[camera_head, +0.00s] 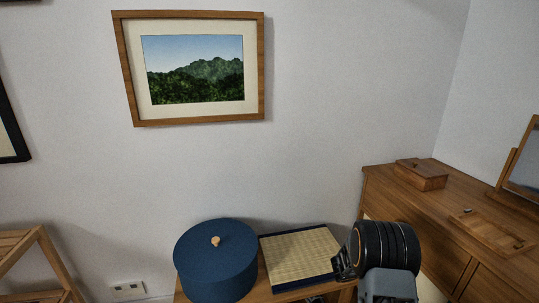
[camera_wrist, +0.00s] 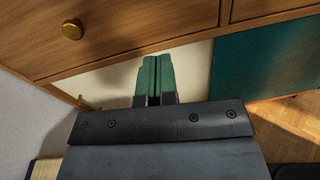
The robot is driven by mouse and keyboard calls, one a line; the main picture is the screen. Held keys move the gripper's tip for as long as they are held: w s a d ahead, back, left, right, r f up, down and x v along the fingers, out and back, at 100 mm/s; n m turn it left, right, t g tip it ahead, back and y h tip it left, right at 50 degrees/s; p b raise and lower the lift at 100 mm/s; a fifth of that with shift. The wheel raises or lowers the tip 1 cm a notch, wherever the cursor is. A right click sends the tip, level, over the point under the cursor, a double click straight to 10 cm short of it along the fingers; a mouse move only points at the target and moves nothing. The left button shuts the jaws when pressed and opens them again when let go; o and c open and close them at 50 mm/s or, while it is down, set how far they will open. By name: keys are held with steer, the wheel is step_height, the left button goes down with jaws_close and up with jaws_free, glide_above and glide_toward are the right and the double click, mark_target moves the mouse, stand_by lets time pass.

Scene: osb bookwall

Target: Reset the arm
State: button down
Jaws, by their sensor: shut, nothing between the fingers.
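My gripper (camera_wrist: 156,78) shows in the wrist view with its two green fingers pressed together and nothing between them. It is in front of a wooden drawer front (camera_wrist: 130,25) with a round brass knob, and a pale panel lies behind the fingertips. In the head view my dark arm stands at the lower right, in front of the dresser and beside the woven mat. The fingers cannot be made out in the head view.
A blue round box (camera_head: 216,268) with a wooden knob and a woven mat (camera_head: 298,256) with dark edges lie on a small wooden table. A wooden dresser (camera_head: 440,215) carries a small wooden box (camera_head: 421,174) and a tray (camera_head: 490,232). A framed picture (camera_head: 190,118) hangs on the wall.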

steer(key=s+a+m+g+y+p, duration=0.3)
steer(key=s+a+m+g+y, duration=0.25)
steer(key=s+m, duration=0.35)
steer(key=s+a+r+m+y+p, duration=0.4)
steer(key=s+a+r+y+p, duration=0.1)
steer(key=a+r, duration=0.25)
steer(key=s+a+r+m+t+y+p, duration=0.1)
steer(key=a+r+t+y+p, duration=0.1)
steer(key=a+r+p, duration=0.3)
steer(key=s+a+r+m+t+y+p, duration=0.2)
steer(key=a+r+p, duration=0.3)
steer(key=r, duration=0.8)
steer(key=s+a+r+m+t+y+p, duration=0.2)
steer(key=a+r+p, duration=0.3)
steer(key=r, duration=0.4)
steer(key=shift+s+a+r+t, duration=0.2)
steer(key=shift+a+t, duration=0.1)
steer(key=shift+t, duration=0.55)
steer(key=shift+y, duration=0.25)
